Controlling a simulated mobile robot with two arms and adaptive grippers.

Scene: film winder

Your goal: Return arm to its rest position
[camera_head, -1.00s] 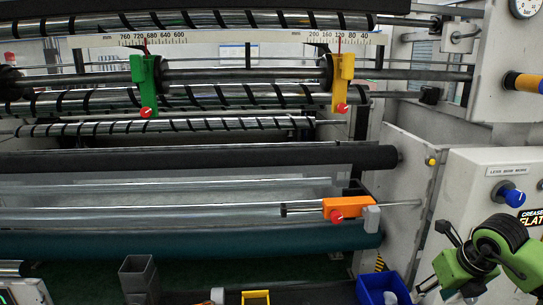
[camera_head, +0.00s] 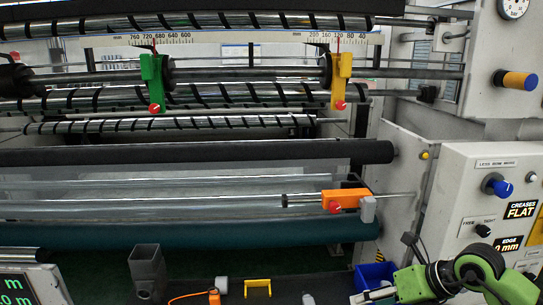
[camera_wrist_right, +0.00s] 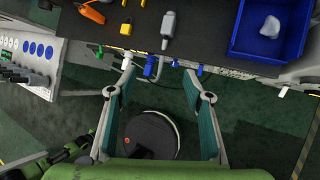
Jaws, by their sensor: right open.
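My right arm (camera_head: 485,275) is green and black and comes in at the lower right in the head view. Its gripper (camera_head: 366,297) is low at the bottom edge, just below the blue bin (camera_head: 374,275), and partly cut off. In the right wrist view my right gripper (camera_wrist_right: 158,88) has its two teal-padded fingers spread apart with nothing between them. Below them in that view is a round dark part over the green floor. My left gripper is not seen.
The winder's control panel (camera_head: 459,192) stands close above my right arm. A dark shelf (camera_wrist_right: 145,38) holds small tools, a yellow piece (camera_head: 257,287) and the blue bin (camera_wrist_right: 246,45) with a pale lump (camera_wrist_right: 270,27). Open green floor (camera_wrist_right: 260,115) lies right of the fingers.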

